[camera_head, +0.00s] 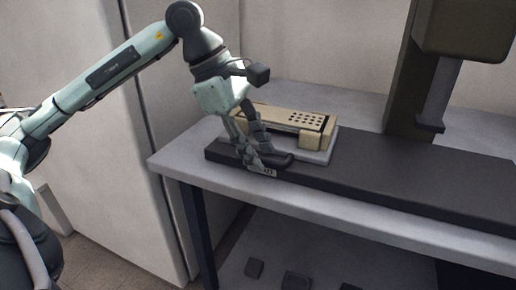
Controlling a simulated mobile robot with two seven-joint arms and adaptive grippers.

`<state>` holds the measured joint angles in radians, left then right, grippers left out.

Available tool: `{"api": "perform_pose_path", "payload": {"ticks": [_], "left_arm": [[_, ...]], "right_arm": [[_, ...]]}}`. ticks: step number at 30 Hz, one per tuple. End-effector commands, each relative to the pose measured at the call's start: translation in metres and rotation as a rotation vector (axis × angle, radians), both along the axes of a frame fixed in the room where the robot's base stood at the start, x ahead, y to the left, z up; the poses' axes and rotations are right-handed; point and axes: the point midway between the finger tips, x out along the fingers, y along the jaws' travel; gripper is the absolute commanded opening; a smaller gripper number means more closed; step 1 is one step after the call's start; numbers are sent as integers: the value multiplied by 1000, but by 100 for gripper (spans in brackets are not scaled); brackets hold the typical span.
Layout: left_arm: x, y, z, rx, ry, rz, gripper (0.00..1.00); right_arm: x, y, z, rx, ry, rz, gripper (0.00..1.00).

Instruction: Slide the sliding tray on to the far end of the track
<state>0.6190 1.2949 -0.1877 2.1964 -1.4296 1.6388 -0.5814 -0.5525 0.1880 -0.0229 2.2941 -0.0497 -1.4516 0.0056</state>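The sliding tray (322,158) is a light grey plate on the left part of the dark track (400,180). A beige block (270,116) with a dotted top rests on it. The track runs along the bench to the right edge of the picture. My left gripper (268,163) points down at the tray's front left side, low over the track. Its fingers overlap a dark rounded piece (284,157) there. I cannot tell whether they grip it or only touch it. The gripper hides the tray's left front part. My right gripper is not in view.
A dark olive press-like machine (465,30) with a post (409,85) stands over the right part of the bench (330,208). The track between tray and machine is clear. Small dark blocks (296,280) lie below the bench. A pale cabinet (130,110) stands at the left.

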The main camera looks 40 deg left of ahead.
Motion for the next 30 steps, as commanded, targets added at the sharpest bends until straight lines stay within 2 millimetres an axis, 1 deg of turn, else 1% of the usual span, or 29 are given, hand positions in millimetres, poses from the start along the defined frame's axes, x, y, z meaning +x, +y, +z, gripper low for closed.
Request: {"api": "perform_pose_path", "payload": {"ticks": [7, 8, 15, 30], "left_arm": [[0, -1, -1, -1, -1, 0, 33], [0, -1, -1, -1, 0, 0, 30], [0, -1, -1, -1, 0, 1, 0], [0, -1, -1, -1, 0, 1, 0]], "right_arm": [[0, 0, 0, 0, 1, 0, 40], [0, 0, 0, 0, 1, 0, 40], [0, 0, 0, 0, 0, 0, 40], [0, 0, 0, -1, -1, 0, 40]]}}
